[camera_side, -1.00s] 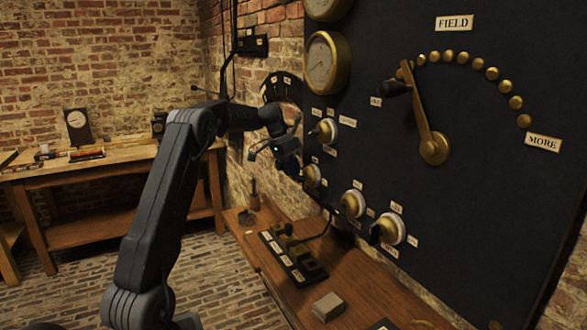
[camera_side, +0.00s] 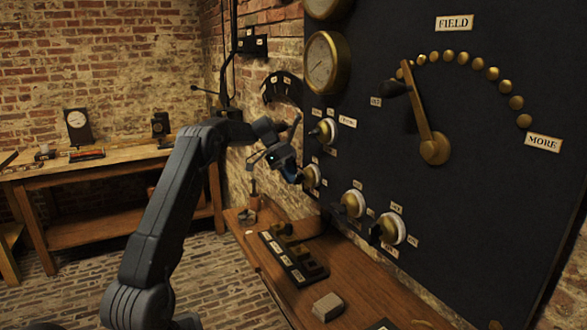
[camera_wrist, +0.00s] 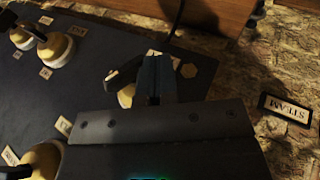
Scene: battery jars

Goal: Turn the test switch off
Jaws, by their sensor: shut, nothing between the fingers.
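Several rotary switches with white-and-brass bases and dark handles sit on the black panel. My gripper (camera_side: 296,178) is shut and empty, its tip at the left edge of the switch (camera_side: 314,176) low on the panel's left side. In the wrist view my gripper's fingers (camera_wrist: 155,78) are together, right beside that switch's dark handle (camera_wrist: 126,71). Its pale base (camera_wrist: 126,96) is partly hidden by the gripper body. I cannot tell whether fingers and handle touch. The small labels are too blurred to tell which switch is the test switch.
Another switch (camera_side: 327,131) is above, and two more, one here (camera_side: 353,203) and one here (camera_side: 393,230), are lower right. The field lever (camera_side: 420,110) is at upper right. A wooden shelf (camera_side: 370,295) with a black terminal block (camera_side: 293,257) runs below. A STEAM label (camera_wrist: 287,110) is on the wall.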

